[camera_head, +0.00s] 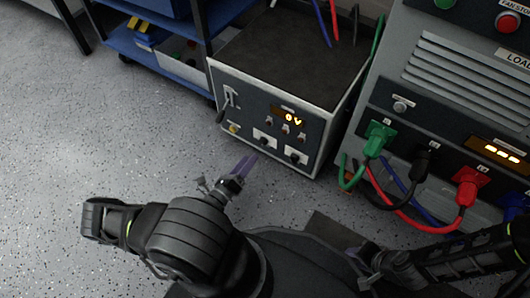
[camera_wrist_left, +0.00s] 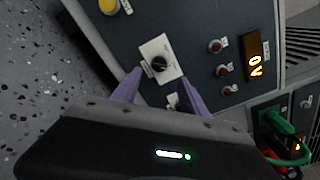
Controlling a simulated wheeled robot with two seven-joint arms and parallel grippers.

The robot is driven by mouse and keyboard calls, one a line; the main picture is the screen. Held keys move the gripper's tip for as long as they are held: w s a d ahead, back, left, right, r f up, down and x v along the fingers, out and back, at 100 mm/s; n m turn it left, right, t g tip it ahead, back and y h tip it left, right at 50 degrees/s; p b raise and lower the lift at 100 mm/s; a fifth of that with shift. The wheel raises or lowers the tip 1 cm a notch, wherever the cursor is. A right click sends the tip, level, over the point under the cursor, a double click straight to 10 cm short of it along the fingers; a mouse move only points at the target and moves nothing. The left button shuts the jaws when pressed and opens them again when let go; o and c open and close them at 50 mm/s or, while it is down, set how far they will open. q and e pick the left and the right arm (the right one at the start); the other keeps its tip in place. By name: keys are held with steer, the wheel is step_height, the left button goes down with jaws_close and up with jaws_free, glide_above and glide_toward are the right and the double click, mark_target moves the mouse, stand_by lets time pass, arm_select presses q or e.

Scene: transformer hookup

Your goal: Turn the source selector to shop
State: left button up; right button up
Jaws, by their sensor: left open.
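The grey control box (camera_head: 330,104) has a dark front panel with a lit display (camera_head: 290,118) reading 0V. Two black knobs on white plates sit low on the panel, a left knob (camera_head: 264,138) and a right knob (camera_head: 296,155). Their labels are too small to read, so I cannot tell which is the source selector. My left gripper (camera_head: 243,165) is open, with purple fingers in front of the panel's lower left. In the left wrist view, its fingers (camera_wrist_left: 159,76) stand either side of the left knob (camera_wrist_left: 160,63), apparently not closed on it. The right knob is partly hidden there.
A yellow button (camera_head: 234,128) and a lever (camera_head: 225,103) are left of the knobs. A larger cabinet (camera_head: 450,68) with green, black and red plugged cables stands right. A blue cart (camera_head: 160,50) stands behind. The speckled floor at left is clear. My right arm reaches the right edge.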

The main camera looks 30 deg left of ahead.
mark_target(260, 144)
arm_select(q)
steer(key=shift+a, duration=0.15)
steer(key=w+b, duration=0.2)
steer(key=w, duration=0.4)
steer(key=shift+w+f, duration=0.1)
steer(key=shift+w, duration=0.25)
steer(key=shift+w+b, duration=0.3)
steer(key=shift+w, duration=0.2)
jaws_close()
